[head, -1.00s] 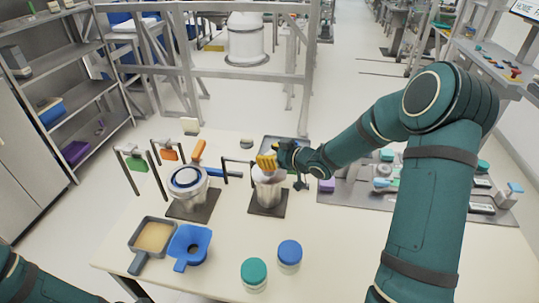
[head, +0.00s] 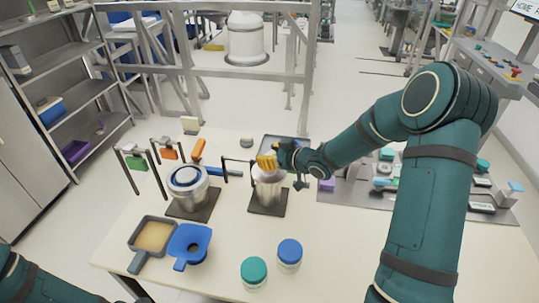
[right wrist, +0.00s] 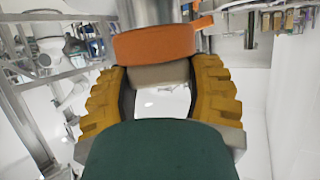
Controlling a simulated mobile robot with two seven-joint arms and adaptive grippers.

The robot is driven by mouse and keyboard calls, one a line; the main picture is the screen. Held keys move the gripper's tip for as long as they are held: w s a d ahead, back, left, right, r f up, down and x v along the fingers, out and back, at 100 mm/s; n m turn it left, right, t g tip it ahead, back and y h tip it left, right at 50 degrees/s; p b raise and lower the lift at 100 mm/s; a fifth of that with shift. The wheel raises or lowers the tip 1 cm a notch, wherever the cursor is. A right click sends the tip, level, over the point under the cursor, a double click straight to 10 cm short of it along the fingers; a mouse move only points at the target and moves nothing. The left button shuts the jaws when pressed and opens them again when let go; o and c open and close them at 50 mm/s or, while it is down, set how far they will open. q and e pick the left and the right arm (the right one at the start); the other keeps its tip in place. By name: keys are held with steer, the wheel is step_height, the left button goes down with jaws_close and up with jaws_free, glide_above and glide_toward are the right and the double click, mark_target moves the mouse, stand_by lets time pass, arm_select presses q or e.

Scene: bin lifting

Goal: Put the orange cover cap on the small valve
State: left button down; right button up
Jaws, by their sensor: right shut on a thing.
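My right gripper (head: 267,161), with yellow fingers, is over the smaller metal vessel (head: 267,190) on a dark square mat, which I take for the small valve. In the right wrist view the gripper (right wrist: 162,72) is shut on the orange cover cap (right wrist: 153,42), a round orange piece with a side tab. A grey-beige part (right wrist: 158,76) shows between the fingers, just below the orange. A grey metal cylinder (right wrist: 150,12) shows at the cap's far side. In the head view the fingers hide the cap, so I cannot tell whether it is seated. My left gripper is out of view.
A larger metal vessel (head: 188,195) with orange and blue handles stands to the left. A tan-filled tray (head: 152,237), a blue funnel (head: 190,244), a green-lidded jar (head: 254,272) and a blue-lidded jar (head: 289,254) stand in front. The front right tabletop is clear.

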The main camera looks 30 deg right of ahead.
mark_target(270, 154)
steer(key=shift+f, duration=0.15)
stand_by(0.4)
steer(key=o, duration=1.4)
steer(key=shift+r+p, duration=2.6)
steer(key=shift+r, duration=0.65)
